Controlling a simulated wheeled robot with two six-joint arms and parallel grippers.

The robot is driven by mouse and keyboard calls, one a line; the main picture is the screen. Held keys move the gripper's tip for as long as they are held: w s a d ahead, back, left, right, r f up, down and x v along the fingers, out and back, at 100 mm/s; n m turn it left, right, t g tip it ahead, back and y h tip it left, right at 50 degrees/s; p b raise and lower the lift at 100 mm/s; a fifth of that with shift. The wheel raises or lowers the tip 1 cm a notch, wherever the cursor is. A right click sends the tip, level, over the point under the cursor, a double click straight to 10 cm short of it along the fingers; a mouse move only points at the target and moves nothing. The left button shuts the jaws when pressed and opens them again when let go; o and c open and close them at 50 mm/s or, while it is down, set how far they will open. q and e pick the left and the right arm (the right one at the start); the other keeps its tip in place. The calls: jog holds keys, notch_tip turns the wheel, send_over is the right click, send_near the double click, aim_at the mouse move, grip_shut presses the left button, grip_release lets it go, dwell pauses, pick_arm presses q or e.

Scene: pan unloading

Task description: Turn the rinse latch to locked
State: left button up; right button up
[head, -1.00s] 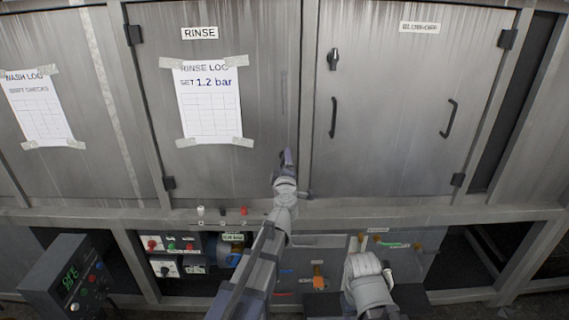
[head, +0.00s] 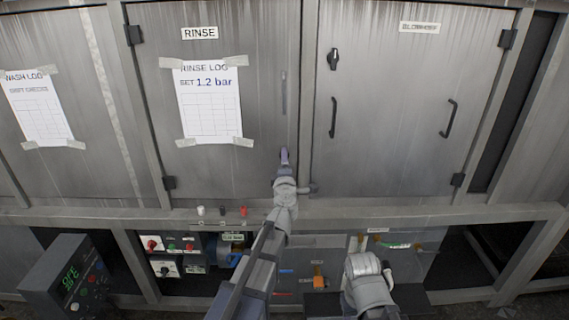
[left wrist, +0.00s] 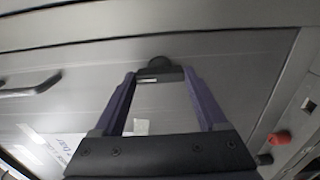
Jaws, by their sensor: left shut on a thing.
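The rinse door (head: 262,60) is a shut grey steel door under the RINSE label (head: 199,33). The dark rinse latch (left wrist: 158,64) shows in the left wrist view, with a round hub and a dark bar between my fingertips. My left gripper (head: 285,154) is at the lower right of the rinse door, shut on the latch; it also shows in the left wrist view (left wrist: 160,77). In the head view the gripper hides the latch, so I cannot tell its setting there. My right arm shows at the bottom, but its fingers are not visible.
A door handle (left wrist: 30,87) is on the rinse door. The blow-off door to the right has its own black latch (head: 333,59). A taped rinse log (head: 211,102) hangs on the rinse door. A ledge below carries small knobs, one red (head: 244,211). A control box (head: 72,280) stands lower left.

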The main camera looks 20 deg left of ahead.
pick_arm(q)
jog(key=o, duration=1.3)
jog(key=shift+s, duration=0.15)
jog(key=v, duration=0.7)
jog(key=shift+s, duration=0.25)
jog(key=shift+d, duration=0.15)
